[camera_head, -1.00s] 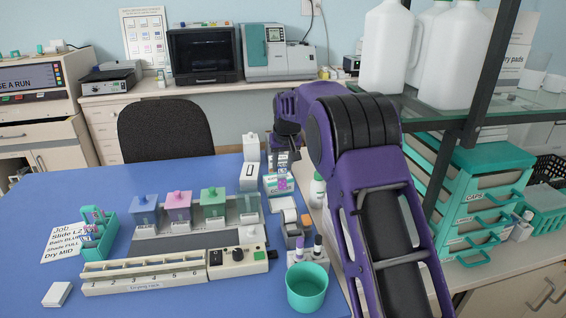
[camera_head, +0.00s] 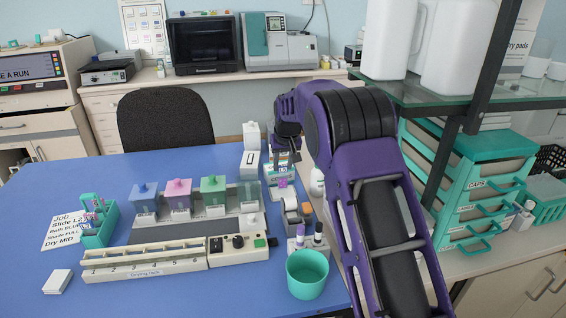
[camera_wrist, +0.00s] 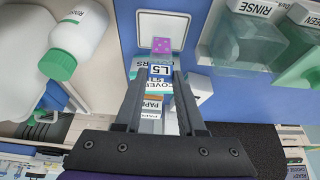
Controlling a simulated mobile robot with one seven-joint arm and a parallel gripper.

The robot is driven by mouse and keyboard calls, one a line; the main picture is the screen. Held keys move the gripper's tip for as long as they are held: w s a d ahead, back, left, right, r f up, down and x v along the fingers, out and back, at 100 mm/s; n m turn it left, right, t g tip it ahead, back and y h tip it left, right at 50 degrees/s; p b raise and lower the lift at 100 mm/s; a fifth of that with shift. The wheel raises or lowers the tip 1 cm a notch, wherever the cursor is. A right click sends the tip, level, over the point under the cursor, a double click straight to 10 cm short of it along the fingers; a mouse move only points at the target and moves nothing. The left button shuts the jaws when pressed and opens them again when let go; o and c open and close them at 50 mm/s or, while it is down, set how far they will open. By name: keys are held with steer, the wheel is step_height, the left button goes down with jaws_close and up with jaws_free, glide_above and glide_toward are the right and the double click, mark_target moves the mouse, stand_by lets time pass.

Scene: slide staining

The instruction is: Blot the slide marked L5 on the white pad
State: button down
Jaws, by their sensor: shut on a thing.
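My gripper (camera_wrist: 160,74) is shut on the slide marked L5 (camera_wrist: 161,70), holding it by its label end. The slide's far end has a pink-purple stained patch (camera_wrist: 161,45). In the wrist view that end overlaps a white-rimmed square (camera_wrist: 178,20), which looks like the white pad. I cannot tell whether slide and pad touch. In the head view the stained slide (camera_head: 282,182) shows small below my gripper (camera_head: 284,160), at the right side of the blue table.
Blue, pink and green staining baths (camera_head: 178,196) stand left of my gripper. A drying rack (camera_head: 145,264), a teal slide holder (camera_head: 99,228) and a teal cup (camera_head: 307,274) stand nearer. A covers box (camera_wrist: 138,66) lies under the slide. A green-capped bottle (camera_wrist: 75,40) is close by.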

steer(key=shift+s+f, duration=0.1)
steer(key=shift+f, duration=0.6)
stand_by(3.3)
step_height(320, 180, up, 6)
steer(key=p, duration=0.1)
steer(key=shift+r, duration=0.15)
stand_by(0.5)
